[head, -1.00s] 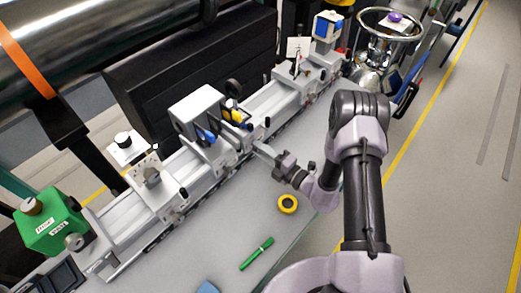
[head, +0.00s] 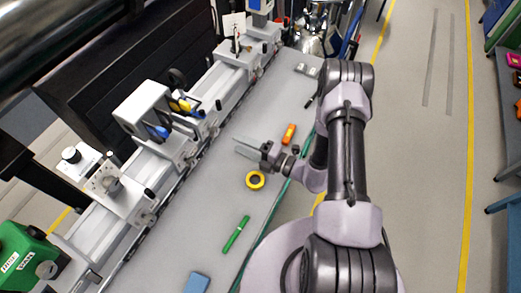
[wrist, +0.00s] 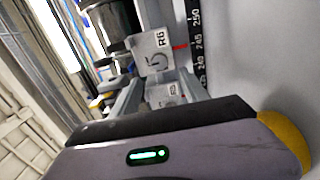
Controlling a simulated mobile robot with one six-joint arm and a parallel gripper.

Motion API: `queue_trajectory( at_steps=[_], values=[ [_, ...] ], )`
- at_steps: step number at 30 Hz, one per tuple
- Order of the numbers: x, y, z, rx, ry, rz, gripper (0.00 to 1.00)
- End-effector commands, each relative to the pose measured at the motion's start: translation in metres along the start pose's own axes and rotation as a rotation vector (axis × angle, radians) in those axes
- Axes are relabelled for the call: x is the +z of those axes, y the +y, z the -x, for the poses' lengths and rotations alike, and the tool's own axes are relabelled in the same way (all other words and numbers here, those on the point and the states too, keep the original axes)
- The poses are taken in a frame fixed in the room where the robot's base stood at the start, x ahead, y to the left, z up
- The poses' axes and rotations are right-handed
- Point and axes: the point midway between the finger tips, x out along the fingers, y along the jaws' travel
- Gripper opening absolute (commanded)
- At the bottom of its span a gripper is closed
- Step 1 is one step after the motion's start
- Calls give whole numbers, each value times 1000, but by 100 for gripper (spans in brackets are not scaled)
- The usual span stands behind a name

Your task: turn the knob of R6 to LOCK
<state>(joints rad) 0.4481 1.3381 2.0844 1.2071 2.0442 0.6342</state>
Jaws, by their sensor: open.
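In the wrist view a pale grey carriage plate marked R6 (wrist: 160,50) stands beyond my fingers, with a curved arrow printed on it. A black cylinder (wrist: 108,20) is above and left of it; I cannot tell whether it is the knob. The knob's setting and any LOCK mark cannot be read. My gripper (head: 240,147) is open and empty over the table, apart from the rail carriages; its fingers also show in the wrist view (wrist: 160,92). In the head view the carriage labels are too small to read, so I cannot tell which is R6.
A long rail (head: 150,205) carries several carriages, one with a white box (head: 142,105). A scale (wrist: 197,45) runs beside R6. Floor at right is clear.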

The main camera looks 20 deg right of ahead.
Motion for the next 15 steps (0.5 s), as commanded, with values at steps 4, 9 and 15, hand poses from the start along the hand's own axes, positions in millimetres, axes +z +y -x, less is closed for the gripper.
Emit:
queue_trajectory(
  at_steps=[4,9,15],
  values=[
    [2,1,43,-1,-6,-1,53],
    [1,0,74,-1,-4,0,53],
    [0,0,85,0,1,-1,53]
  ],
)
